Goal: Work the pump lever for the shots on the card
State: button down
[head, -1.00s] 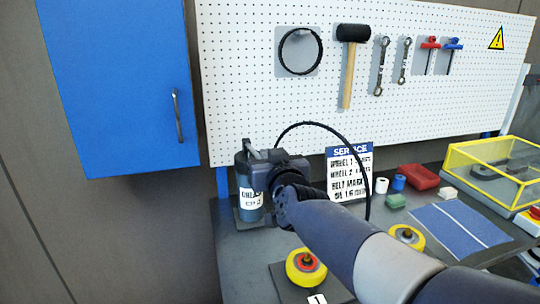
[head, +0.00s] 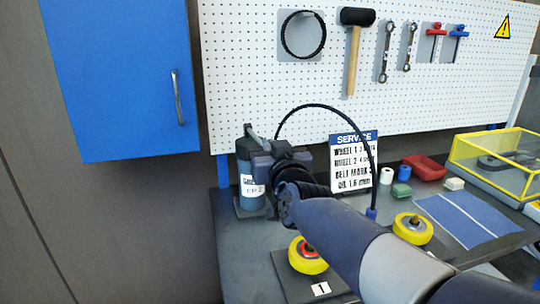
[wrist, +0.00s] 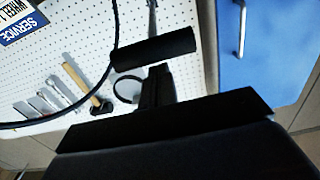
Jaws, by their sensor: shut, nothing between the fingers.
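The grease pump (head: 250,180) is a dark upright cylinder with a white label, at the left end of the bench. Its grey lever (head: 251,132) rises at the top, partly hidden by my gripper. My gripper (head: 262,163) is shut and empty beside the pump head; its fingertips are hard to make out in the head view. In the wrist view a black cylindrical grip (wrist: 153,48) lies just beyond my dark fingers (wrist: 160,80); I cannot tell whether they touch. The service card (head: 354,160) lists wheel 1, wheel 2, belt mark and oil; its numbers are blurred or partly hidden.
A black hose (head: 320,106) arcs from the pump down to the bench. Yellow wheels (head: 300,262) and (head: 412,228) sit in front. A red tray (head: 425,167), small blocks, a blue mat (head: 468,218) and a yellow-framed case (head: 495,160) stand right.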

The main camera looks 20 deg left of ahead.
notch_tip(320, 180, down, 8)
jog(key=t+y+b, duration=0.1)
jog(key=b, duration=1.2)
jog(key=shift+s+d, duration=0.15)
jog(key=shift+s, duration=0.15)
jog(key=shift+f, duration=0.2)
jog(key=shift+r, duration=0.1)
jog(key=s+d+r+p, duration=0.1)
jog(key=s+d+r, duration=0.1)
jog(key=s+d, duration=0.4)
jog(key=s, duration=0.4)
jog(key=shift+d+t, duration=0.15)
jog(key=shift+t, duration=0.15)
